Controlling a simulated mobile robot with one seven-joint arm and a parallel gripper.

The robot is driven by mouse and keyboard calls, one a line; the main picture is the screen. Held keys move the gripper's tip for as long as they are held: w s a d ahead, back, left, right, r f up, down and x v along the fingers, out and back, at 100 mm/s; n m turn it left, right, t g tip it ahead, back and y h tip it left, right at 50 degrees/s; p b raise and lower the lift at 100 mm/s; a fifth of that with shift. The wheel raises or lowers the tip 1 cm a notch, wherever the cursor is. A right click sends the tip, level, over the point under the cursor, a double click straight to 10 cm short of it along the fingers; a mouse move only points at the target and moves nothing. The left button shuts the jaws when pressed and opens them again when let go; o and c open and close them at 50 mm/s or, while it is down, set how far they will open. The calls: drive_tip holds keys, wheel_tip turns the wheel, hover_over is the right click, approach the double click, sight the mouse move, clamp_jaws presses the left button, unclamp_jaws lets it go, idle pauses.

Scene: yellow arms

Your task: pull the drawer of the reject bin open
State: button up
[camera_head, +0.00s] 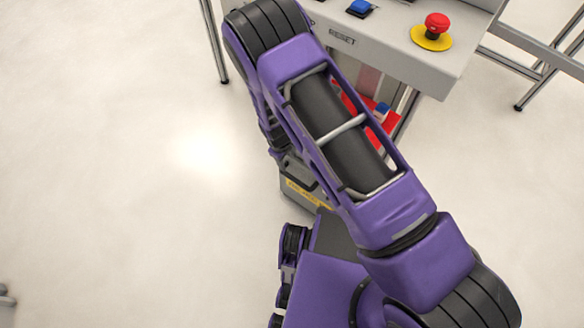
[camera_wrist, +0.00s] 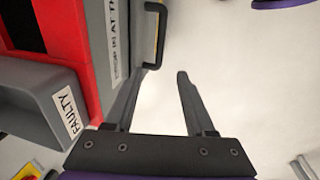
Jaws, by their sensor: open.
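In the wrist view, the reject bin has red walls (camera_wrist: 67,30) and a grey front (camera_wrist: 92,35) with a white printed label, partly cut off. A black bar handle (camera_wrist: 160,35) stands out from that front. My gripper (camera_wrist: 161,74) is open and empty; its two dark fingers point towards the handle. The handle's lower end shows between and just beyond the fingertips, with no clear contact. In the head view, red parts low under the bench (camera_head: 378,125) show behind my arm. My gripper and the handle are hidden there.
A grey bin labelled FAULTY (camera_wrist: 30,100) is at the left in the wrist view. The grey bench (camera_head: 400,55) carries a red emergency button (camera_head: 436,24) and a blue button (camera_head: 361,7). Metal frame legs stand on both sides.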

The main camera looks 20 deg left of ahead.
sight(294, 179)
drive_tip(key=w+f+b, duration=0.1)
drive_tip(key=f, duration=0.4)
drive_tip(key=w+d+f+b, duration=0.1)
drive_tip(key=f, duration=0.5)
drive_tip(key=w+f+b, duration=0.1)
drive_tip(key=f, duration=0.5)
drive_tip(key=shift+d, duration=0.15)
clamp_jaws()
idle(0.8)
